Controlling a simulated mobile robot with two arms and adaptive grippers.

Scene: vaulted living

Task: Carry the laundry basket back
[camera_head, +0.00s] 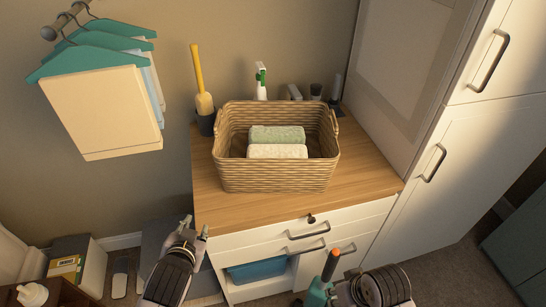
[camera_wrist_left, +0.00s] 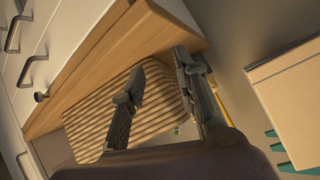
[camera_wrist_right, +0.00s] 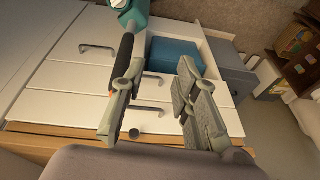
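The laundry basket (camera_head: 277,178) is woven and tan. It stands upright on the wooden counter (camera_head: 222,207) and holds a green rolled towel (camera_head: 277,134) and a white one (camera_head: 277,151). It also shows in the left wrist view (camera_wrist_left: 92,127), partly hidden behind the fingers. My left gripper (camera_head: 196,228) is in front of the counter's left end, below the basket, apart from it. Its fingers are open and empty in the left wrist view (camera_wrist_left: 160,92). My right gripper (camera_wrist_right: 160,85) is open in front of the drawers, lower than the counter top, with nothing between its fingers.
A brush with a yellow handle (camera_head: 198,75), a spray bottle (camera_head: 261,82) and dark bottles stand behind the basket. A tall white cabinet (camera_head: 420,90) bounds the right side. Clothes on hangers (camera_head: 105,105) hang at left. A blue box (camera_head: 256,270) sits in the open compartment below.

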